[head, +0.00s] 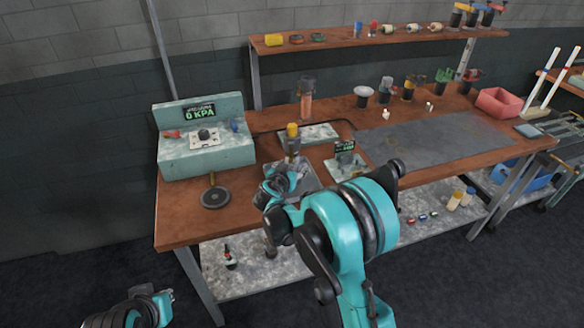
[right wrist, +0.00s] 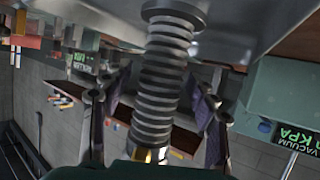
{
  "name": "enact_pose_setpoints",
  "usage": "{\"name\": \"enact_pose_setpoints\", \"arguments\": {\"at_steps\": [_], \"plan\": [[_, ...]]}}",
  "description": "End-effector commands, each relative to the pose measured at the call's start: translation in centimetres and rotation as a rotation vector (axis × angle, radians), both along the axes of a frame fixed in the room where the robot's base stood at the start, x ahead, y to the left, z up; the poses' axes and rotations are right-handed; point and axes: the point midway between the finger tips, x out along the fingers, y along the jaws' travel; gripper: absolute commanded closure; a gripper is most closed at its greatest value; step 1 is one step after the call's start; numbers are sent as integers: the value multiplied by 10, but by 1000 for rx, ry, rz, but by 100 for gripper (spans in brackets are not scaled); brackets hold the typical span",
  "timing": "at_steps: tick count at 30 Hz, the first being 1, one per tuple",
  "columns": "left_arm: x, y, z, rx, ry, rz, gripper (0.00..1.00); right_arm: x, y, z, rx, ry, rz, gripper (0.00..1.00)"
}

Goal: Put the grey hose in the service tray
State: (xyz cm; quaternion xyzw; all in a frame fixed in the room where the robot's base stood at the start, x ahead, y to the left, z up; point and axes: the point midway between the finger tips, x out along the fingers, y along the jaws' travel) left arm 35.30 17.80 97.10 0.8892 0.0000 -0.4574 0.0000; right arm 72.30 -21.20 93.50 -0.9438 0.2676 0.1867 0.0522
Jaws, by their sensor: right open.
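The grey hose (right wrist: 165,60) is ribbed and fills the middle of the right wrist view, with a brass-coloured end (right wrist: 150,155) near the lower edge. My right gripper (right wrist: 155,98) is open, one finger on each side of the hose, with gaps showing at both sides.
The teal vacuum panel (head: 206,150) stands at the bench's left. A small display stand (head: 346,163) is right of my gripper. A dark mat (head: 435,142) is bare. Several small parts line the bench's back and the raised shelf (head: 340,45).

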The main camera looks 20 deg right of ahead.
Motion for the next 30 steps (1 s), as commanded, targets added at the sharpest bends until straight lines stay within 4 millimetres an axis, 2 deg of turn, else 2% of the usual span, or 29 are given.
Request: {"name": "enact_pose_setpoints", "arguments": {"at_steps": [2, 5, 15, 21, 26, 29, 30], "plan": [[0, 0, 5, 0, 0, 0, 100, 0, 0, 5, 0, 0, 0, 41], [0, 0, 8, 0, 0, 0, 100, -11, 8, 10, 0, 0, 2, 41], [0, 0, 29, 0, 0, 0, 100, -70, 44, 39, -1, 0, 4, 41], [0, 0, 34, 0, 0, 0, 100, -90, 56, 47, 1, 0, 2, 41], [0, 0, 35, 0, 0, 0, 100, -104, 50, 54, 3, 38, 4, 41], [0, 0, 34, 0, 0, 0, 100, -125, 36, 63, 9, 120, 20, 41], [0, 0, 34, 0, 0, 0, 100, -138, 29, 67, 14, 163, 34, 41]]}}
